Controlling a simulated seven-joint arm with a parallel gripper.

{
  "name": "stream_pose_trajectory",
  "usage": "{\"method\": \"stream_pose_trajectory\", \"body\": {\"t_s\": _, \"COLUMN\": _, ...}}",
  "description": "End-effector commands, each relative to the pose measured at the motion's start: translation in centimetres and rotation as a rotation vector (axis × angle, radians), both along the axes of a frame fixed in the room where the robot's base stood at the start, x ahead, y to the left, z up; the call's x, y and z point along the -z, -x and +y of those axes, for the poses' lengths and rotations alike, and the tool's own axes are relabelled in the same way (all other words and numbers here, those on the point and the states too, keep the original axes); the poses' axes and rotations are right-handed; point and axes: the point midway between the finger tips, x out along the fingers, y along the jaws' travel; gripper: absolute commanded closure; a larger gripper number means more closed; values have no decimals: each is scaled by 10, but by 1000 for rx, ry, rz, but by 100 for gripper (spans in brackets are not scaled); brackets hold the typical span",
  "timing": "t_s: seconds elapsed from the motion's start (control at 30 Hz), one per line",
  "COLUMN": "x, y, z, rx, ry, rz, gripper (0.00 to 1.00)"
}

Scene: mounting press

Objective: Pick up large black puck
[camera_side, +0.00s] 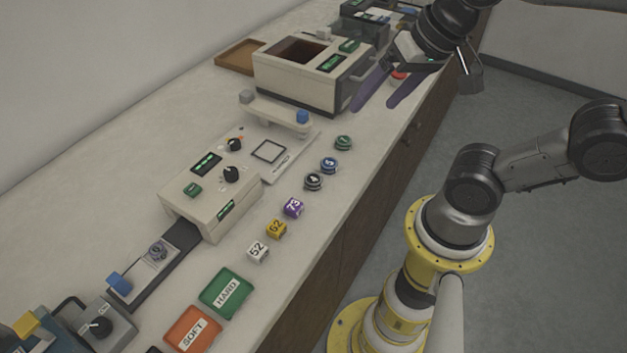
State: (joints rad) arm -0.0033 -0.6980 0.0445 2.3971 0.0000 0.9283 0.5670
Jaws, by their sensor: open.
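A beige control box (210,187) stands to the left. A larger beige machine (313,76) stands close to my gripper. The counter's front edge runs along the right.

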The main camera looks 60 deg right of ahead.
Motion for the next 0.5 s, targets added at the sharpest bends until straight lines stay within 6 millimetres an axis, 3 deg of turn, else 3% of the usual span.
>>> {"method": "stream_pose_trajectory", "body": {"t_s": 0.17, "x": 4, "y": -39, "z": 4, "rx": 359, "ry": -163, "rz": 119, "gripper": 16}}
{"method": "stream_pose_trajectory", "body": {"t_s": 0.3, "x": 25, "y": -77, "z": 10, "rx": 641, "ry": -237, "rz": 246, "gripper": 16}}
{"method": "stream_pose_trajectory", "body": {"t_s": 0.5, "x": 66, "y": -108, "z": 18, "rx": 778, "ry": -215, "rz": 387, "gripper": 16}}
